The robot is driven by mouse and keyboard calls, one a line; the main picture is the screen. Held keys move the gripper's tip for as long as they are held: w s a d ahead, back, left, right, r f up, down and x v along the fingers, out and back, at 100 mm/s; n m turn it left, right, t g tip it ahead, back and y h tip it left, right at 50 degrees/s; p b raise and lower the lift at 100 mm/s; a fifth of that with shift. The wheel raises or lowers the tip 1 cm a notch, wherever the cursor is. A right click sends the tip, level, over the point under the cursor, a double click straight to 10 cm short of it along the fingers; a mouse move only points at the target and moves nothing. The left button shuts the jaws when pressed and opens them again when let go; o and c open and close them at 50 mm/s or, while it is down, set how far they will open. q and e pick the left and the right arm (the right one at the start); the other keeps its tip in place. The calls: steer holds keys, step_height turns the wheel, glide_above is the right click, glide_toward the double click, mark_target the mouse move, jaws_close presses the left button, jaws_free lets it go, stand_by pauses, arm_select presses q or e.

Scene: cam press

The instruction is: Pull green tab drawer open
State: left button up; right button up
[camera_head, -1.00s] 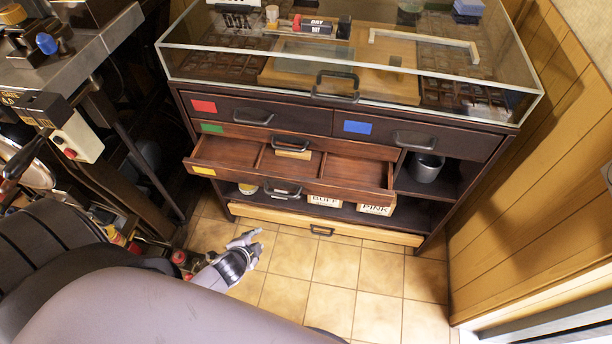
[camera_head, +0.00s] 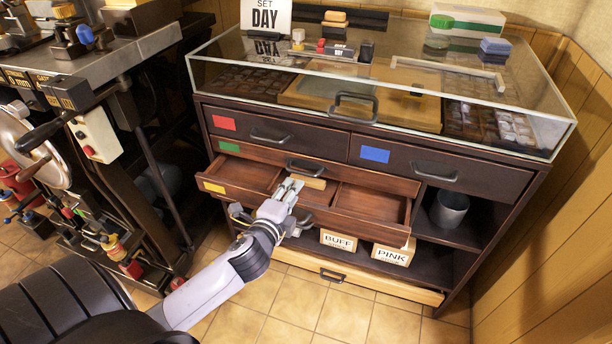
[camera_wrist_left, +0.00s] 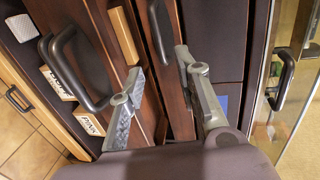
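The dark wood cabinet has a drawer with a green tab (camera_head: 229,146) below the red- and blue-tab drawers. Its front looks shut, and its dark bar handle (camera_head: 305,167) sits mid-front. My left gripper (camera_head: 290,186) is just in front of and below this handle, above the pulled-out yellow-tab drawer (camera_head: 214,187). In the left wrist view my left gripper (camera_wrist_left: 160,66) is open, its fingers spread on either side of the line of the green drawer's handle (camera_wrist_left: 158,30). I cannot tell whether they touch it. My right gripper is not in view.
The open yellow-tab drawer holds a wooden block (camera_head: 309,183). Boxes marked BUFF (camera_head: 339,241) and PINK (camera_head: 393,255) and a grey cup (camera_head: 449,209) stand on shelves. A glass case (camera_head: 370,85) tops the cabinet. A machine stands left; tiled floor lies in front.

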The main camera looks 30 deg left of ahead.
mark_target(305, 175)
arm_select(q)
steer(key=b+x, duration=0.1)
steer(key=x, duration=0.8)
steer(key=shift+w+f, duration=0.2)
steer(key=shift+w, duration=0.15)
steer(key=shift+w+a+f, duration=0.1)
steer(key=shift+w+a, duration=0.05)
steer(key=shift+w, duration=0.35)
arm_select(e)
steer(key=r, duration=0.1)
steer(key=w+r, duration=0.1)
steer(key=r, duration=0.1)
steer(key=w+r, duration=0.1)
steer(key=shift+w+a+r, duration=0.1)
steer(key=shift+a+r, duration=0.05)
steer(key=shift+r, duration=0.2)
arm_select(q)
steer(key=shift+c, duration=0.5)
jaws_close()
